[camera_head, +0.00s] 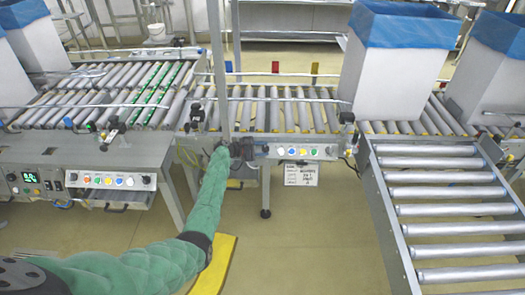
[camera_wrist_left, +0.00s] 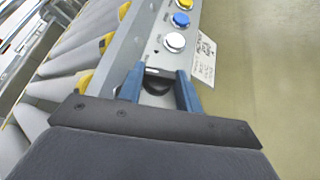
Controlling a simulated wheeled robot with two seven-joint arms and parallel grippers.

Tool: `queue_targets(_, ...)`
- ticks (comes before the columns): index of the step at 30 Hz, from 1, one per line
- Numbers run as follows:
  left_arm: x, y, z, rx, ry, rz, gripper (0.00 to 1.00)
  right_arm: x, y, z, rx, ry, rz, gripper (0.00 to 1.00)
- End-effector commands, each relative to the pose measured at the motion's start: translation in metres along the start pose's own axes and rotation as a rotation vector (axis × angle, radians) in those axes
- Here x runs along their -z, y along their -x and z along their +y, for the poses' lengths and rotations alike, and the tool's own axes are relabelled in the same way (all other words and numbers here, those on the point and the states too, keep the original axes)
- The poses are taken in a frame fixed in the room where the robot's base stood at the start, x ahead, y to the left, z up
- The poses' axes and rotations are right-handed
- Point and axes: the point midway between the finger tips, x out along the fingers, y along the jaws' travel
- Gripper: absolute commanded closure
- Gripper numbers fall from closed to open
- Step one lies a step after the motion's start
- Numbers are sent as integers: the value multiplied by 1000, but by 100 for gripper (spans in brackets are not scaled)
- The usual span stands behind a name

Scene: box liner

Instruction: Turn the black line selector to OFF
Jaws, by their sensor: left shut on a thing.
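In the wrist view the black selector (camera_wrist_left: 157,87) sits on the grey control panel (camera_wrist_left: 153,58), in line with the white, blue and yellow buttons. The two blue fingers of my left gripper (camera_wrist_left: 160,86) stand on either side of it, shut on it. Part of the selector is hidden by the gripper body, and its pointer direction cannot be read. In the head view my left gripper (camera_head: 246,150) is at the left end of the middle panel (camera_head: 310,157), and the selector is hidden there. My right gripper is not in view.
A white button (camera_wrist_left: 174,42) is close beyond the fingers. A label card (camera_head: 300,175) hangs below the panel. Another panel (camera_head: 110,181) is at the left. Roller conveyors (camera_head: 284,117) lie behind, with blue-lined white boxes (camera_head: 395,75). A roller ramp (camera_head: 440,193) is at the right.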

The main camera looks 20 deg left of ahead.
Motion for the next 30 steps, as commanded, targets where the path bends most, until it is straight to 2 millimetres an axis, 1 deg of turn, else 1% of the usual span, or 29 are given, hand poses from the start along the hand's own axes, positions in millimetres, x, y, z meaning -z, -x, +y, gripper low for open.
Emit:
queue_targets(9, 0, -1, 1, 92, -57, 0, 88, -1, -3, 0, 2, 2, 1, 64)
queue_targets(23, 0, -1, 0, 105, -64, -1, 88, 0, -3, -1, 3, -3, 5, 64)
queue_targets(24, 0, -1, 0, 105, -64, -1, 63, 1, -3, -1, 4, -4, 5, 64)
queue_targets(25, 0, -1, 0, 105, -64, -1, 58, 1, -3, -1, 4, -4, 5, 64)
queue_targets(30, 0, -1, 1, 104, -64, -1, 56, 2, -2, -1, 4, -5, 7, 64)
